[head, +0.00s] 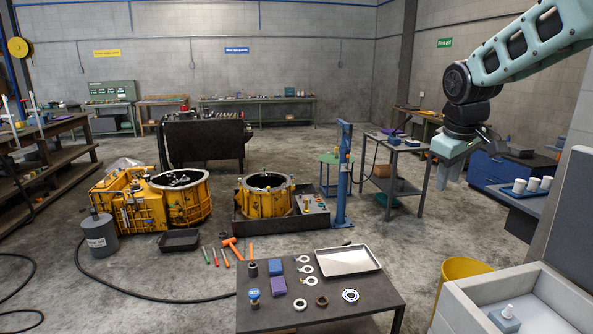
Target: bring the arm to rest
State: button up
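My arm reaches in from the upper right in the head view. It bends down at a dark joint, and my gripper (447,172) hangs below it, pointing down. The gripper is pale green and is in the air, in front of the grey side table (403,148). It touches nothing that I can see. The fingers are small in the picture, and whether they are open or shut is hard to tell. No held thing shows below them.
A low dark table (330,312) with rings, small parts and a metal tray (348,260) stands in front. Yellow housings (130,202) sit on the floor behind it. A pale bin (545,290) and yellow bucket (460,272) are at the lower right. A blue post (343,175) stands mid-room.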

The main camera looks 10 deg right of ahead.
jog(key=s+a+f+n+y+b, duration=0.1)
jog(key=s+a+f, duration=0.2)
jog(key=s+a, duration=0.25)
jog(key=s+a+f+g+b, duration=0.1)
jog(key=s+a+f, duration=0.25)
jog(key=a, duration=0.35)
jog(key=s+a+f+n+y+b, duration=0.1)
jog(key=s+a+f, duration=0.2)
jog(key=s+a, duration=0.3)
jog(key=s+a+f+g+b, duration=0.1)
jog(key=s+a+f, duration=0.2)
jog(key=s, duration=0.6)
jog(key=s+a+f+n+g+b, duration=0.1)
jog(key=s+a+f, duration=0.2)
jog(key=s, duration=0.6)
notch_tip(320, 180, down, 2)
jog(key=shift+f+b, duration=0.2)
jog(key=shift+b, duration=0.15)
jog(key=shift+w, duration=0.1)
